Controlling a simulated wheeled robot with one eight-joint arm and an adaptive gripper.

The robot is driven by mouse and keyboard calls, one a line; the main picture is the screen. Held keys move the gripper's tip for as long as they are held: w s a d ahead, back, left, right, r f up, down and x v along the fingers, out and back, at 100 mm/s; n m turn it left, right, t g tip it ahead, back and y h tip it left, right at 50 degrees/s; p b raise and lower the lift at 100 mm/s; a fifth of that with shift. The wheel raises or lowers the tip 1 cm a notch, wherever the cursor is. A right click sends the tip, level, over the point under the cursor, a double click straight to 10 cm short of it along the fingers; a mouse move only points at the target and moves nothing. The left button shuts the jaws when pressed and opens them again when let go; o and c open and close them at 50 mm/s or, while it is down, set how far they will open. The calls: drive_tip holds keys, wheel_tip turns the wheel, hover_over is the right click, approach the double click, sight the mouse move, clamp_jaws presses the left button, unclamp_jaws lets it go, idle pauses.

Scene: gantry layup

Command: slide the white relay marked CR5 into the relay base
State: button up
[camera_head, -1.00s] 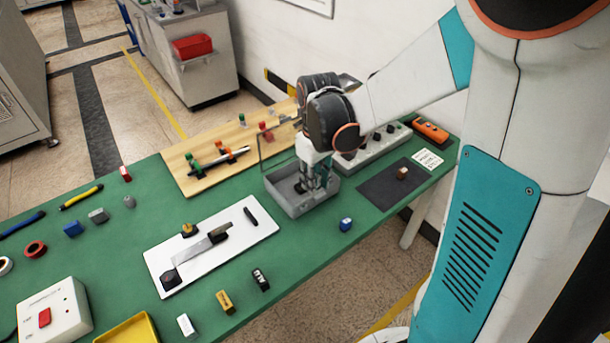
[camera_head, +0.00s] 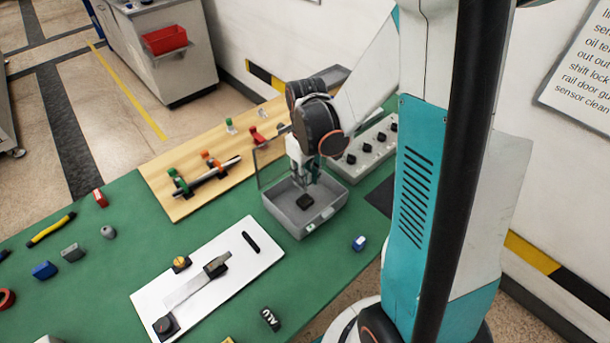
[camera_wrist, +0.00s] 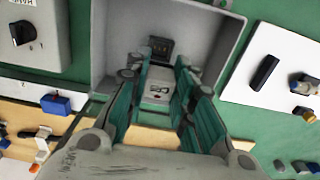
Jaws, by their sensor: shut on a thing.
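The white relay (camera_wrist: 158,92) sits between the fingers of my gripper (camera_wrist: 158,76) in the wrist view, with dark marks on its face that are too small to read. My gripper (camera_head: 305,173) is shut on it over the back part of an open grey box (camera_head: 300,229). The dark relay base (camera_head: 305,202) stands on the box floor. It also shows in the wrist view (camera_wrist: 162,47), just beyond the relay. The relay looks apart from the base. In the head view my fingers hide the relay.
A clear lid stands raised at the box's back left. A wooden board (camera_head: 178,208) with clamps lies behind, and a grey knob panel (camera_head: 367,146) at right. A white board (camera_head: 230,254) lies at front left. A blue block (camera_head: 359,243) is right of the box.

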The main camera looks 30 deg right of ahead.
drive_tip(key=shift+f+b, duration=2.55)
drive_tip(key=shift+f, duration=0.35)
drive_tip(key=shift+f+b, duration=1)
drive_tip(key=shift+b, duration=0.1)
drive_tip(key=o, duration=1)
drive_tip(key=shift+r, duration=0.1)
drive_tip(key=shift+r, duration=0.1)
wheel_tip(320, 180, up, 12)
drive_tip(key=shift+f, duration=0.1)
